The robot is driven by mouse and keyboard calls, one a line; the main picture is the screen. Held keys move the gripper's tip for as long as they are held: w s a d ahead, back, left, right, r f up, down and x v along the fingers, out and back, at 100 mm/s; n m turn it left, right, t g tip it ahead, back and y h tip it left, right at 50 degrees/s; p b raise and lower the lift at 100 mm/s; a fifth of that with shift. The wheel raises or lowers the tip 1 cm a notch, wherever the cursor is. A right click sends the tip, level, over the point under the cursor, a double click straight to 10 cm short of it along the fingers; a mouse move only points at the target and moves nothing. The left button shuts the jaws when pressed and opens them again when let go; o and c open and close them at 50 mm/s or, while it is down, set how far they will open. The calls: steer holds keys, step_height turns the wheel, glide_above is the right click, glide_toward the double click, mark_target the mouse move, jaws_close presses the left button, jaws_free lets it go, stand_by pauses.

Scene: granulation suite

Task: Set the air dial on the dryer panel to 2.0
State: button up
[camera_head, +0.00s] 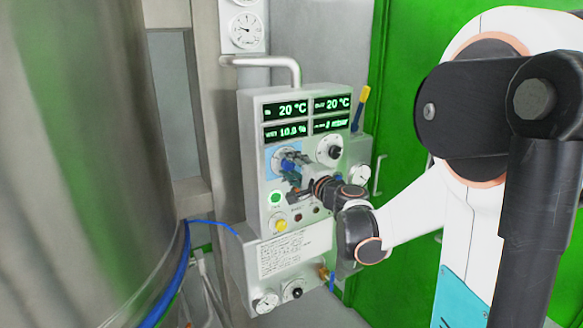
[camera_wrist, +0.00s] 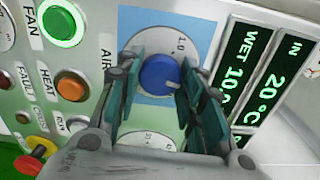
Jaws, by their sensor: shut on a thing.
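The dryer panel (camera_head: 250,180) is a grey box with green-lit displays. Its air dial is a blue knob (camera_wrist: 158,74) on a white round scale over a light blue patch. The knob also shows in the head view (camera_head: 288,167), partly covered by my gripper (camera_head: 291,172). In the wrist view, my gripper (camera_wrist: 160,80) has its two fingers on either side of the knob, shut on it. A pale mark shows on the knob's lower right side. A "1.0" is readable on the scale; the rest of the scale is hidden or too small to read.
A second dial with a black knob (camera_head: 334,151) sits right of the air dial. Below are a lit green button (camera_head: 276,198), a yellow-orange button (camera_head: 280,225) and small lamps. A large steel vessel (camera_head: 90,150) stands left. A green door (camera_head: 400,90) is behind.

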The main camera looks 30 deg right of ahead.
steer(key=shift+n, duration=1.1)
steer(key=o, duration=1.1)
steer(key=s, duration=0.7)
steer(key=shift+s+d, duration=0.1)
steer(key=shift+s, duration=0.2)
steer(key=shift+w+n, duration=0.1)
steer(key=shift+n, duration=0.2)
